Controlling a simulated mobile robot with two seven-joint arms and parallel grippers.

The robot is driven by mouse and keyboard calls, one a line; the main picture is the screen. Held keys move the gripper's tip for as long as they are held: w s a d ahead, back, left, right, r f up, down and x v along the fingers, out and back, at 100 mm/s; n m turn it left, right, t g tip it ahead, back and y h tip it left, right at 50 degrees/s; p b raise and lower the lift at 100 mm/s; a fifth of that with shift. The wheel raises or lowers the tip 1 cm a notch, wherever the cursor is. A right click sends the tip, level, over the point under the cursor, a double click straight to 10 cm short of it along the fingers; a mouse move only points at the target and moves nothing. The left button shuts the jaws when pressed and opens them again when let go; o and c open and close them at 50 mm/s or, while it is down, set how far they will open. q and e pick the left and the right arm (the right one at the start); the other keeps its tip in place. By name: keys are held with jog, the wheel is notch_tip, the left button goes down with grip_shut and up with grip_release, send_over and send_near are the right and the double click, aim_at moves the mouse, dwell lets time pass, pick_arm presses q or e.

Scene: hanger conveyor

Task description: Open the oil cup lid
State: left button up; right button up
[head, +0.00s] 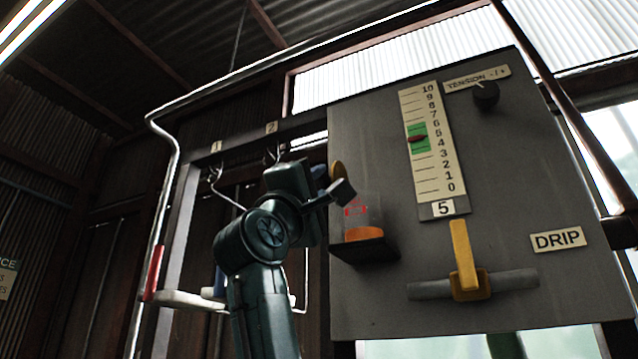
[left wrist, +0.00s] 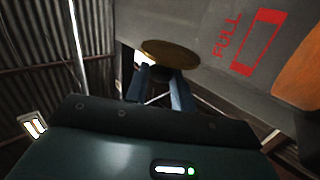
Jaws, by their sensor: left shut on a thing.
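The oil cup (head: 362,214) is a clear cup with orange oil in its bottom, on a dark ledge of the grey panel. The exact grip and any hinge are hidden. My right gripper is not in view.
A rail with numbered hooks (head: 215,174) and a hanger stands behind my left arm. A bent pipe (head: 170,180) runs at left.

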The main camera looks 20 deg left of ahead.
pick_arm(q)
jog(key=o, duration=1)
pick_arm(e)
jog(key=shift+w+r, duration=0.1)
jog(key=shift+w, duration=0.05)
pick_arm(q)
jog(key=b+v, duration=0.4)
jog(key=v, duration=0.9)
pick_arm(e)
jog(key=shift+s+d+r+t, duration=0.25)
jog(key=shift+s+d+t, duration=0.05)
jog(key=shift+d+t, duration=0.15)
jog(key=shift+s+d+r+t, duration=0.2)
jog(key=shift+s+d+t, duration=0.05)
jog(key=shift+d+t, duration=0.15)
pick_arm(q)
jog(key=shift+s, duration=0.1)
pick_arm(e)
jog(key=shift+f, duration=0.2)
